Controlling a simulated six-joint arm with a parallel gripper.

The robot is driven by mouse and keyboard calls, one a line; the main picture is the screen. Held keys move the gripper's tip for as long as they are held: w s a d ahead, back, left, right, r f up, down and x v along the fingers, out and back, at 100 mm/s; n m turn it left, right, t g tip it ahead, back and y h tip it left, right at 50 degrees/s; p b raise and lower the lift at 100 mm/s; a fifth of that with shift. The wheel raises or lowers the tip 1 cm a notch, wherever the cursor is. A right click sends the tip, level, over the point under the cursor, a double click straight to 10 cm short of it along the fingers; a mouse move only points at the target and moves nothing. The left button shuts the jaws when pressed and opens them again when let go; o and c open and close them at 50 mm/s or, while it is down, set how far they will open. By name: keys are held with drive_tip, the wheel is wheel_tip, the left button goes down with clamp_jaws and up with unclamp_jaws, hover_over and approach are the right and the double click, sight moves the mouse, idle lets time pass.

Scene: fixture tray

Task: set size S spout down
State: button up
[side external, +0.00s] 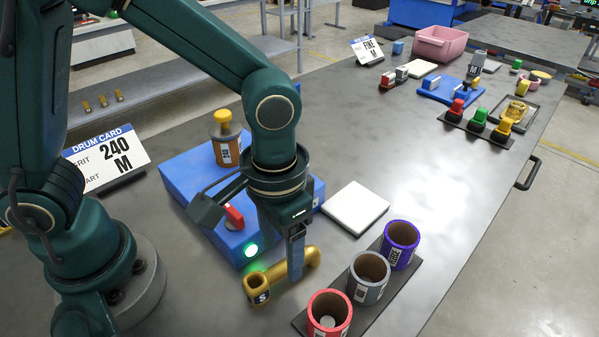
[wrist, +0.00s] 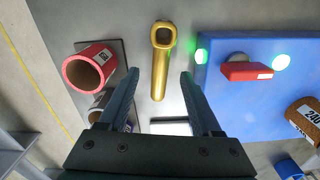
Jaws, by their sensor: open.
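A gold elbow-shaped spout piece marked S (side external: 270,283) lies on the grey bench in front of the blue machine. Its open, squared end points to the lower left in the side view. In the wrist view the gold piece (wrist: 160,62) runs lengthwise between the fingers, its open end at the top. My gripper (side external: 294,272) is open over the piece, and one finger hides part of its tube. In the wrist view my gripper's fingers (wrist: 160,74) stand apart on either side, with gaps to the piece. I cannot tell how far down they reach beside it.
The blue machine (side external: 185,190) has a red switch (side external: 234,217), a lit green lamp (side external: 251,250) and an orange-brown drum (side external: 226,150). Red (side external: 330,312), grey (side external: 368,277) and purple (side external: 400,243) drums stand on a dark strip at right. A white pad (side external: 355,207) lies behind. A card (side external: 107,160) reads 240, M.

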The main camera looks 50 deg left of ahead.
sight(282, 265)
drive_tip(key=shift+f, duration=1.75)
clamp_jaws()
